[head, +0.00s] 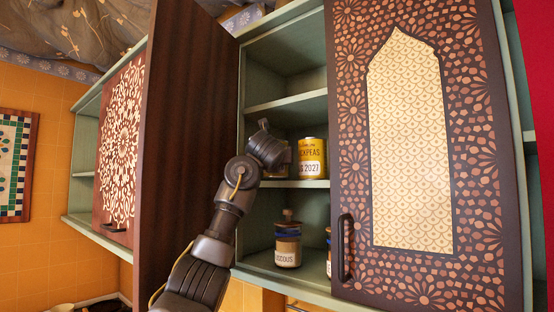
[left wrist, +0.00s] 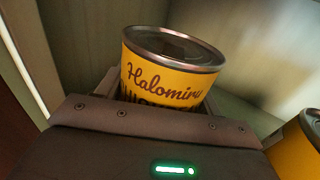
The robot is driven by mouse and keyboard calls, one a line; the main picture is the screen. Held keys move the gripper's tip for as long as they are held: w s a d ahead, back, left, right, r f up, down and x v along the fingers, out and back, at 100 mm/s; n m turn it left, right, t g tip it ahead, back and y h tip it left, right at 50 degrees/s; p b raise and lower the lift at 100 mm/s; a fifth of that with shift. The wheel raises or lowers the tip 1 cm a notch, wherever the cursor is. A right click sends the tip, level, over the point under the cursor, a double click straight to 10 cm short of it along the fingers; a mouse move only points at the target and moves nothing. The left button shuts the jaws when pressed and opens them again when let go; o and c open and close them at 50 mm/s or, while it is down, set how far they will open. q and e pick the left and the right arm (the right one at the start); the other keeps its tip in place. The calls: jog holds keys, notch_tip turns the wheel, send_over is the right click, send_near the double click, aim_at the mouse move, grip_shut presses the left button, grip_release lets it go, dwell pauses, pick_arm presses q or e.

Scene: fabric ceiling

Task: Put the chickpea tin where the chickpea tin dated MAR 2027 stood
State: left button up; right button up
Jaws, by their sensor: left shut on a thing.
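My left gripper (head: 272,150) reaches into the open cabinet at the middle shelf; its fingers are mostly hidden in the head view. In the left wrist view it is shut on a yellow tin (left wrist: 165,72) with a silver lid and the brand "Halomiru". The lower label is hidden by the gripper, so its date cannot be read. A yellow chickpea tin (head: 312,158) stands upright on the middle shelf, right of the gripper; its date ends in "2027", with the month partly cut, looking like "G". A yellow tin also shows at the lower right of the left wrist view (left wrist: 303,146).
A jar labelled couscous (head: 287,247) stands on the lower shelf, with another jar (head: 328,250) partly hidden beside it. An open dark door (head: 187,110) is left of the opening, a patterned door (head: 410,150) right. The upper shelf (head: 287,103) looks bare.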

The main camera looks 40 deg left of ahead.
pick_arm(q)
jog(key=shift+a+f, duration=0.1)
jog(key=shift+f, duration=0.3)
jog(key=shift+s, duration=0.1)
jog(key=shift+f, duration=0.1)
jog(key=o, duration=1.3)
